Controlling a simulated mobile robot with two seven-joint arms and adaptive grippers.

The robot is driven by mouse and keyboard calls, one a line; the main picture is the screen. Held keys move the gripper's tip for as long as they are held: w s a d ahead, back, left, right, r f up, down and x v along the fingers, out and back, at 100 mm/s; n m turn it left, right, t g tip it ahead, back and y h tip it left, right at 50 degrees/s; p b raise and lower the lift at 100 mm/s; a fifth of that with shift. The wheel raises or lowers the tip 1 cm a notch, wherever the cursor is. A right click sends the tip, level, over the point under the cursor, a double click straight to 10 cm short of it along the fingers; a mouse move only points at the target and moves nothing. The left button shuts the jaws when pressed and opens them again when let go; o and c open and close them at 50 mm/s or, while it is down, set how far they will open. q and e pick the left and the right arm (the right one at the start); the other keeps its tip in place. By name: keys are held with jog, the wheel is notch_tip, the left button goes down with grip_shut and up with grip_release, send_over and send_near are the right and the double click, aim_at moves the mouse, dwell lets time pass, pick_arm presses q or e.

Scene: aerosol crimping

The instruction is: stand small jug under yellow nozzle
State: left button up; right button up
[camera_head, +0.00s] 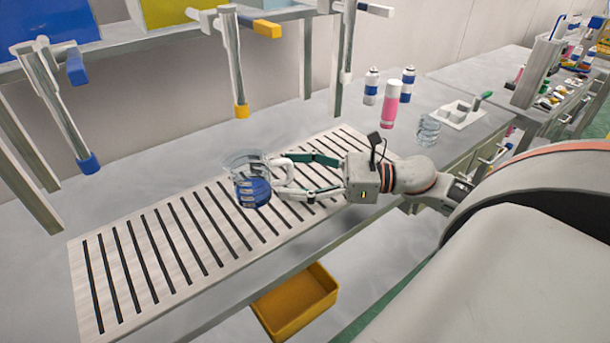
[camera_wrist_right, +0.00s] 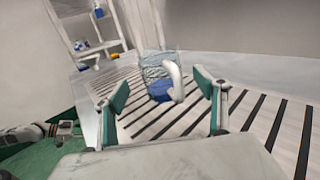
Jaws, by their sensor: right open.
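A clear jug (camera_head: 235,160) with a white handle and a blue lower part stands upright on the slatted rack. In the head view it is below the yellow nozzle (camera_head: 241,111), whose tip hangs clear of it; I cannot tell whether they line up exactly. My right gripper (camera_head: 281,174) is open, its fingers level with the jug's handle side. In the right wrist view the jug (camera_wrist_right: 152,69) and its handle (camera_wrist_right: 176,81) show between and beyond the green-padded fingers, with gaps on both sides.
A blue nozzle (camera_head: 88,164) hangs at left, a white one (camera_head: 346,76) at right. Another clear vessel (camera_head: 428,131), a pink bottle (camera_head: 390,104), and blue-and-white cans (camera_head: 371,87) stand at right. A yellow bin (camera_head: 296,303) sits below. The rack (camera_head: 110,290) is bare at left.

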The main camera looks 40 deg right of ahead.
jog(key=shift+v, duration=0.9)
jog(key=shift+s+d, duration=0.25)
jog(key=shift+r, duration=0.15)
